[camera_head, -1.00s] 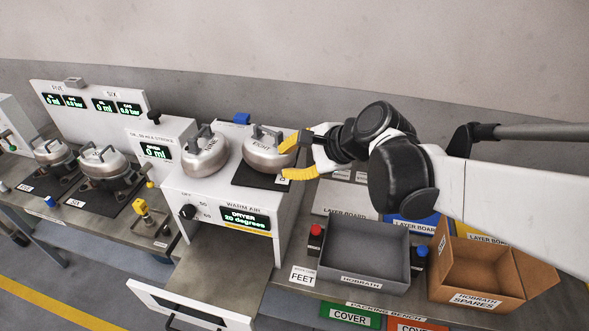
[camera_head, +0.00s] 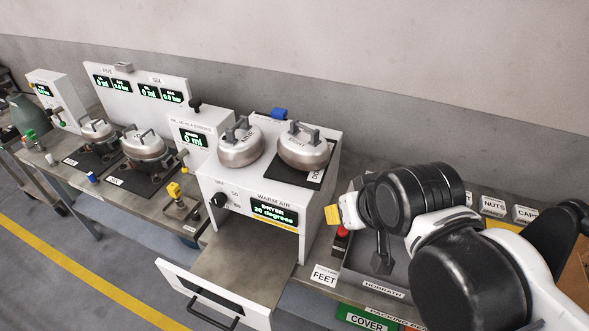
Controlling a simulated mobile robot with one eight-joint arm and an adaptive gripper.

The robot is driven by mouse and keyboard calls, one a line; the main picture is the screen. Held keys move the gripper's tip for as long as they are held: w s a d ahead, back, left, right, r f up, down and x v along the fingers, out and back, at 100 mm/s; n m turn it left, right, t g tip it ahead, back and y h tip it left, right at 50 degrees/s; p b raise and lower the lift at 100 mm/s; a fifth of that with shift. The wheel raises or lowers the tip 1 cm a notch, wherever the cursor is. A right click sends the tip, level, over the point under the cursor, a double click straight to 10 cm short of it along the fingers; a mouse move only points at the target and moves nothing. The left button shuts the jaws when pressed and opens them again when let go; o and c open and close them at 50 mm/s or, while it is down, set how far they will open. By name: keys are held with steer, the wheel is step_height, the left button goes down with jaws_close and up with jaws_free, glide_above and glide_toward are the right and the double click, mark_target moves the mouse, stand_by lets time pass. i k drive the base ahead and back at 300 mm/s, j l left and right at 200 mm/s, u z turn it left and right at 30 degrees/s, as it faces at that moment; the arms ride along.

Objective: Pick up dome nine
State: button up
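Dome nine (camera_head: 240,148), a silver dome with a handle on top, sits on the left of the white dryer's top. Its lettering is small and seen at an angle. A like dome marked EIGHT (camera_head: 303,148) stands to its right on a black mat. My gripper (camera_head: 335,214) is right of the dryer and lower than the domes, near the grey box. One yellow fingertip pad shows; the rest is hidden behind my arm's black wrist. I cannot see its opening. It is clear of both domes.
The dryer (camera_head: 262,190) has its drawer (camera_head: 213,296) pulled out in front. Stations with silver pots (camera_head: 146,148) stand to the left. A grey HOBRATH box (camera_head: 375,286) and a FEET label (camera_head: 324,275) lie below my wrist. A wall rises behind.

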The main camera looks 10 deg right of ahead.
mark_target(241, 145)
steer(key=i+j, duration=0.1)
steer(key=j, duration=0.35)
steer(key=i+j, duration=0.1)
steer(key=j, duration=0.4)
steer(key=i+j, duration=0.1)
steer(key=j, duration=0.85)
steer(key=i+z, duration=0.05)
steer(key=i, duration=0.05)
